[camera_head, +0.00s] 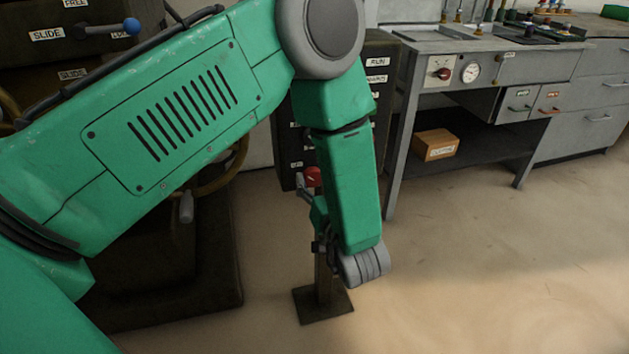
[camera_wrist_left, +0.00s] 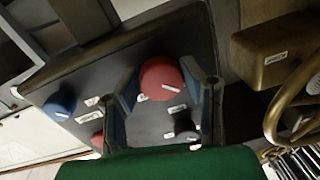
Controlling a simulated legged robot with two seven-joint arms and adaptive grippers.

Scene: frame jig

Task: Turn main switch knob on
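A round red knob (camera_wrist_left: 160,80) with a white mark stands on a dark panel (camera_wrist_left: 135,60) in the left wrist view. My left gripper (camera_wrist_left: 161,68) is open, with one finger on each side of this knob; I cannot tell whether they touch it. The panel also bears a blue knob (camera_wrist_left: 60,103), a black knob (camera_wrist_left: 185,126) and a second red knob (camera_wrist_left: 97,140). Its small labels are too blurred to read. In the head view my green left arm hides most of the gripper, and a red knob (camera_head: 312,176) shows beside the forearm. My right gripper is out of view.
A post on a square base plate (camera_head: 323,305) stands below my forearm. A grey bench (camera_head: 470,100) at the right carries a red knob (camera_head: 443,73) and a gauge (camera_head: 472,70). A box (camera_head: 435,145) sits on its shelf. The floor at the lower right is clear.

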